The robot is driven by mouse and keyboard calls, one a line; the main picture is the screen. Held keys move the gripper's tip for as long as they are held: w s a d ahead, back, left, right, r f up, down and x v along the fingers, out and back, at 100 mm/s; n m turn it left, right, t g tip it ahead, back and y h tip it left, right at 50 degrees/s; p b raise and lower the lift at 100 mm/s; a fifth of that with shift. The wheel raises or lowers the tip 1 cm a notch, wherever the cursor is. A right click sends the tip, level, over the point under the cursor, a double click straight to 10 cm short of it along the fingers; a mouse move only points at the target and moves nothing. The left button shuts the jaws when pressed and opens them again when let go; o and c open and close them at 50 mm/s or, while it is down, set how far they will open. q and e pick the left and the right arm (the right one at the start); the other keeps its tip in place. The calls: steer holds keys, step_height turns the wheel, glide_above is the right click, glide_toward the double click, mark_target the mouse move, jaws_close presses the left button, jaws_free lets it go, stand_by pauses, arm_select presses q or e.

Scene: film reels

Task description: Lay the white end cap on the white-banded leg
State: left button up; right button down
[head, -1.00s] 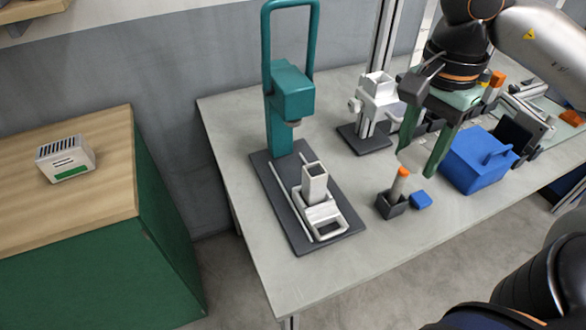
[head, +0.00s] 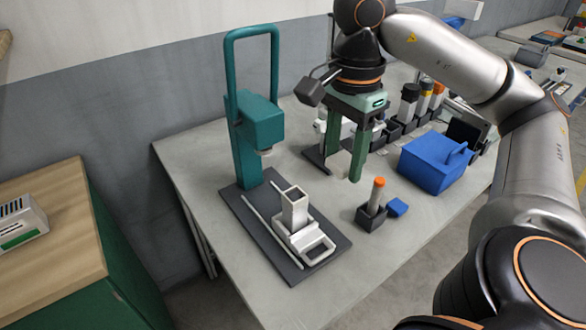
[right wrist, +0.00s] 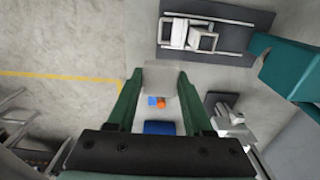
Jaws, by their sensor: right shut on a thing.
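My right gripper (head: 345,168) is above the table, pointing down, left of the small orange-topped post. Its two green fingers are closed on a pale, flat-looking piece that I take for the white end cap (right wrist: 158,80); it spans the fingertips in the right wrist view and is hard to make out in the head view. Several upright legs with dark tops stand behind the blue box; a pale one (head: 409,104) is nearest my gripper. I cannot tell for sure which one has the white band. My left gripper is not in view.
A teal press (head: 258,120) stands left, with a white square tube and frame (head: 294,210) on its dark base (head: 325,262). The orange-topped post (head: 376,195) stands in a dark holder beside a small blue block (head: 397,207). A blue box (head: 432,165) is to the right.

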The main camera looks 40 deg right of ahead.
steer(key=w+f+b, duration=0.1)
steer(key=w+f, duration=0.2)
steer(key=w, duration=0.2)
steer(key=b, duration=0.3)
glide_above(295, 196)
steer(key=s, duration=0.1)
step_height(295, 196, down, 4)
steer(key=shift+r, duration=0.1)
steer(key=shift+w+f, duration=0.15)
steer(key=shift+f, duration=0.1)
steer(key=f, duration=0.3)
steer(key=shift+w+f, duration=0.2)
steer(key=shift+w, duration=0.15)
steer(key=shift+f, duration=0.25)
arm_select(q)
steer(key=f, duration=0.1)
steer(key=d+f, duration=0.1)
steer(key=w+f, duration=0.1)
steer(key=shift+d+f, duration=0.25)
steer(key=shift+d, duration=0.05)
